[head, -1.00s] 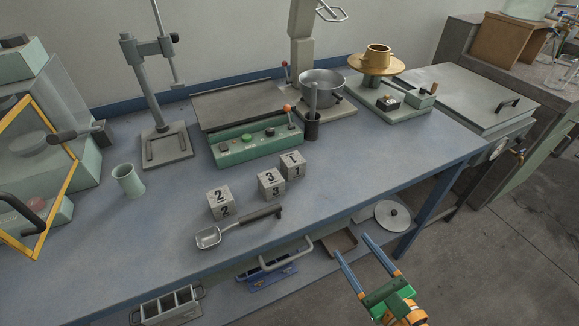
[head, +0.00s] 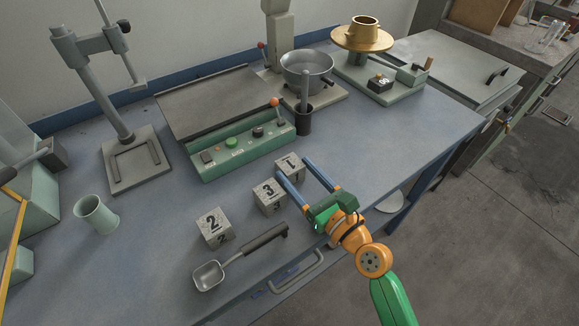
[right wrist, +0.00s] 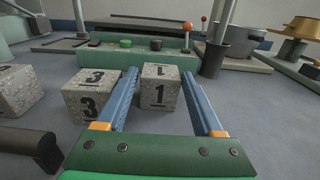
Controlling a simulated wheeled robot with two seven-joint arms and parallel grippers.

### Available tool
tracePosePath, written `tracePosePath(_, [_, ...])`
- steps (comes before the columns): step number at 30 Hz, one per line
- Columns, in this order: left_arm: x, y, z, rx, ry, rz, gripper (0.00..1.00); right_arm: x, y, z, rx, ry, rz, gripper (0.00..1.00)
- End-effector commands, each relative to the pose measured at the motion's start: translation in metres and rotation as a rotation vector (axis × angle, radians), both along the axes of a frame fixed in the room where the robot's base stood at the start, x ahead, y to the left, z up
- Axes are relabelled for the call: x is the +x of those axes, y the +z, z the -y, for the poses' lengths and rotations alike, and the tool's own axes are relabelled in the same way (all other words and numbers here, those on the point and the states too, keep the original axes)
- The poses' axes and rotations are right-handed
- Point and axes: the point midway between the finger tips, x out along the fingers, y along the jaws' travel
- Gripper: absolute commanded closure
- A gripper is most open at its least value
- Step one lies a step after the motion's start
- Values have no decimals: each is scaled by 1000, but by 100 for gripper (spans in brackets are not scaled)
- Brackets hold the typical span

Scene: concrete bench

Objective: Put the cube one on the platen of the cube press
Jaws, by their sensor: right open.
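Cube one (head: 291,164) is a speckled grey block marked 1, standing on the blue bench at the right end of a row of cubes. In the right wrist view, cube one (right wrist: 160,92) shows between the blue fingers. My right gripper (head: 292,166) is open, its fingertips at cube one, one on each side; contact cannot be told. It also shows in the right wrist view (right wrist: 162,70). The cube press seems to be the pale green machine (head: 32,215) with a yellow guard frame at the left edge; its platen is out of view. My left gripper is not in view.
Cube three (head: 268,197) stands close left of cube one, and cube two (head: 214,229) farther left. A scoop (head: 210,275) lies in front. The green control box (head: 245,150) is behind the cubes. A pale green cup (head: 96,216) stands near the press.

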Motion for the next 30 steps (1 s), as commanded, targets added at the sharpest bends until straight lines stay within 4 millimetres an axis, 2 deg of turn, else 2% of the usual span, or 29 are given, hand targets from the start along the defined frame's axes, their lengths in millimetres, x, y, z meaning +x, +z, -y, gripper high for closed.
tracePosePath(4, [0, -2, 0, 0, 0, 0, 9, 21, 0, -14, 2, -1, 1, 31])
tracePosePath(11, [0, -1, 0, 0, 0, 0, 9, 24, -1, -16, -1, -1, 0, 31])
tracePosePath(14, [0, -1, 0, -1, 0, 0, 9, 24, -1, -16, -1, -1, 0, 53])
tracePosePath(19, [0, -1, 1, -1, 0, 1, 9, 23, -1, -16, -1, -1, 0, 99])
tracePosePath(27, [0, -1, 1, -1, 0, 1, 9, 24, 1, -16, 1, -2, 1, 100])
tracePosePath(30, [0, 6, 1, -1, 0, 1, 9, 23, 10, -16, 1, -1, 2, 100])
